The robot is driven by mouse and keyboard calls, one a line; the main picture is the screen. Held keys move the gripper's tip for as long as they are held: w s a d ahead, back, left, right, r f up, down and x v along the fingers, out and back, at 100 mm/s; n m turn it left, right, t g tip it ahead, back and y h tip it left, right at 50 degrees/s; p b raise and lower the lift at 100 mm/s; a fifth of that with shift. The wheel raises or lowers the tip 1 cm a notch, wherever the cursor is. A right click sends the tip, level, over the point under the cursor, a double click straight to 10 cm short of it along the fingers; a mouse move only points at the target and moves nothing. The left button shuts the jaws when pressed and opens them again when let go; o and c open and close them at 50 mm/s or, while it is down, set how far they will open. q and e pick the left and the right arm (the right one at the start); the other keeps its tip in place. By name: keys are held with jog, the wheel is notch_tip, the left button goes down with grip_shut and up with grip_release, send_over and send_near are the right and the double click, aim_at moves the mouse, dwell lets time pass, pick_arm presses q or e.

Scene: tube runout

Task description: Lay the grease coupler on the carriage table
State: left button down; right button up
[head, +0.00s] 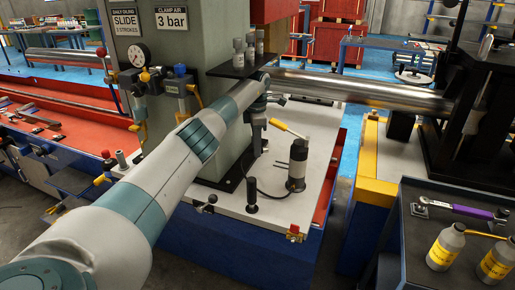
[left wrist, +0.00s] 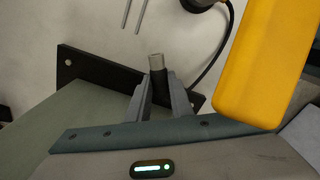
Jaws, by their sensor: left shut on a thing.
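My left gripper (head: 257,146) hangs fingers-down above the white carriage table (head: 225,199), beside the green column. In the left wrist view its fingers (left wrist: 158,98) are shut on the grease coupler (left wrist: 156,68), a small dark cylinder with a bare grey metal end standing out past the fingertips. The white table top (left wrist: 100,30) shows below it, and the coupler appears held above it. In the head view the coupler is hard to make out between the fingers. My right gripper is not in view.
A black-and-grey cylindrical device (head: 298,163) with a yellow lever (head: 287,129) and a cable stands close by. A short black post (head: 252,195) stands near the table's front. The column's black foot plate (left wrist: 75,65) is near the fingers. A shelf (head: 235,69) holds small cylinders.

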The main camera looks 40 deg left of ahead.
aim_at(256, 173)
pick_arm(q)
jog(key=shift+p, duration=0.35)
jog(key=shift+f, duration=0.35)
notch_tip(256, 173, down, 3)
jog(key=shift+f+b, duration=0.15)
jog(key=shift+b, duration=0.85)
notch_tip(256, 173, down, 2)
jog(key=shift+f+b, duration=0.15)
jog(key=shift+b, duration=0.45)
jog(key=shift+f+b, duration=0.4)
jog(key=shift+f, duration=0.4)
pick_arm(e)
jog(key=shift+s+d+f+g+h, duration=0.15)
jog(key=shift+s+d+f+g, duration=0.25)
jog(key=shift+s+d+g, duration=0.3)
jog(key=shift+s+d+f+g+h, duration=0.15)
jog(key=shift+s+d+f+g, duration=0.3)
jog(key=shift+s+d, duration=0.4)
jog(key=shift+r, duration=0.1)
pick_arm(q)
jog(key=shift+f+b, duration=0.4)
jog(key=shift+f, duration=0.15)
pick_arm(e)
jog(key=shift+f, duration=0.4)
pick_arm(q)
jog(key=c, duration=1.4)
grip_release()
jog(key=shift+s, duration=0.1)
jog(key=shift+c, duration=0.2)
